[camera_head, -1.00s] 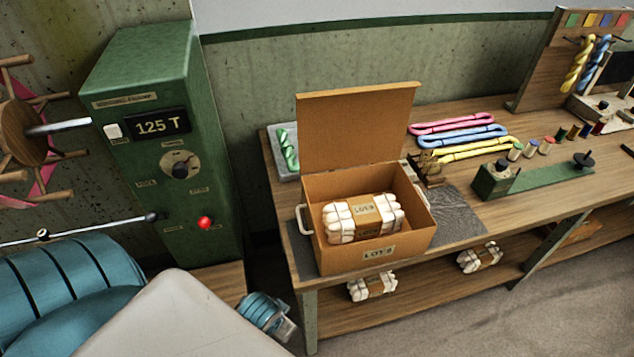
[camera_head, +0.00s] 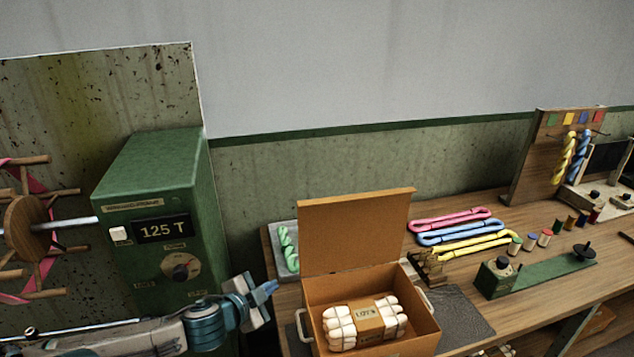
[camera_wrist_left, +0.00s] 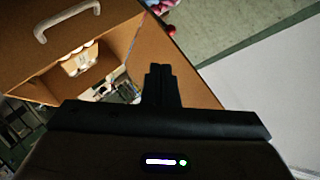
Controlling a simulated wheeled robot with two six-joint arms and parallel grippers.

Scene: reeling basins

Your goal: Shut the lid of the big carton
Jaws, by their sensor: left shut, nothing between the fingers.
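The big carton (camera_head: 418,342) stands on the wooden bench with its lid (camera_head: 355,232) upright at the back, so the carton is open. A white bundle with a brown band (camera_head: 366,324) lies inside. My left gripper (camera_head: 272,288) is shut and empty, left of the carton and apart from it in the head view. In the left wrist view, its shut fingers (camera_wrist_left: 160,84) show in front of an orange-brown panel (camera_wrist_left: 182,72), probably the lid. The carton's side handle (camera_wrist_left: 68,20) shows at upper left there. My right gripper is not in view.
A green machine cabinet (camera_head: 160,195) stands left of the bench. A tray with a green skein (camera_head: 288,250) lies behind the carton's left side. Pink, blue and yellow skeins (camera_head: 460,232) and a green spool stand (camera_head: 530,275) lie to the right.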

